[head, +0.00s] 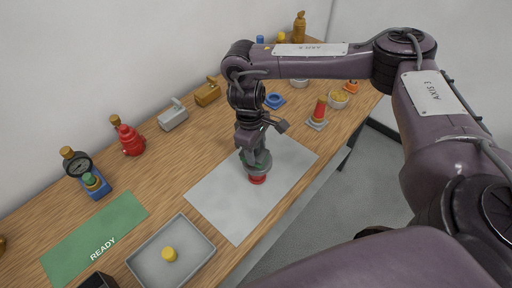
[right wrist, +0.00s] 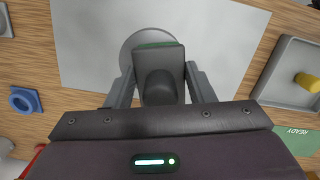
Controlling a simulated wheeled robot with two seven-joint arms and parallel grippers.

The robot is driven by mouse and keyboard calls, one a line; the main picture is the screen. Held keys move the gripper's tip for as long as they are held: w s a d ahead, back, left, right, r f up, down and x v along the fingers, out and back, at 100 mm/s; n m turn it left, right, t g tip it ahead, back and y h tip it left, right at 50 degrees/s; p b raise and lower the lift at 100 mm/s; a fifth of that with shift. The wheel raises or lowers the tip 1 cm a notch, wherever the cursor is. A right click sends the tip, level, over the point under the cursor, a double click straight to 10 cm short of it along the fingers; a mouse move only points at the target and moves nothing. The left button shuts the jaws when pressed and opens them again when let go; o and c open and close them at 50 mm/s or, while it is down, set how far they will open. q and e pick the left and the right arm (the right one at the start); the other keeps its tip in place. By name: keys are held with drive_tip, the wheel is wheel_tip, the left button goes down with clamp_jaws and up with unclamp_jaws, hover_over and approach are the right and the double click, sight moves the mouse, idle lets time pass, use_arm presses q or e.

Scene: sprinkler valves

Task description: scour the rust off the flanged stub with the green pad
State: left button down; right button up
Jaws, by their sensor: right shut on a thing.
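My right gripper (head: 256,150) is shut on the dark grey handle of a scouring block (right wrist: 158,88). A strip of the green pad (right wrist: 155,45) shows at the block's far edge. The flanged stub (head: 257,168) stands under the gripper on the pale grey mat, with a round grey flange and a red part low down. Its flange (right wrist: 130,46) shows in the right wrist view as a grey disc partly covered by the block. The pad is over the flange; I cannot tell whether they touch. Rust cannot be made out. My left gripper is not in view.
The pale mat (head: 222,205) is otherwise clear. A grey tray (head: 200,243) with a yellow knob and a green READY mat (head: 100,235) lie to the left. A red-and-yellow valve (head: 320,110) stands right. A gauge (head: 76,165) and several fittings line the wall side.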

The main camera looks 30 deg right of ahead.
drive_tip(key=shift+f+b, duration=0.35)
drive_tip(key=shift+f, duration=0.4)
drive_tip(key=shift+s+a+r+p, duration=0.1)
drive_tip(key=shift+s+a+p, duration=0.1)
drive_tip(key=shift+a+p, duration=0.35)
drive_tip(key=a+p, duration=0.1)
drive_tip(key=s+a, duration=0.1)
drive_tip(key=shift+a+p, duration=0.35)
drive_tip(key=shift+w+d+f, duration=0.1)
drive_tip(key=shift+w+d, duration=0.1)
drive_tip(key=shift+d, duration=0.45)
drive_tip(key=shift+w+d+f, duration=0.15)
drive_tip(key=shift+d, duration=0.5)
drive_tip(key=shift+w+d+f, duration=0.1)
drive_tip(key=shift+w+d, duration=0.1)
drive_tip(key=shift+d, duration=0.45)
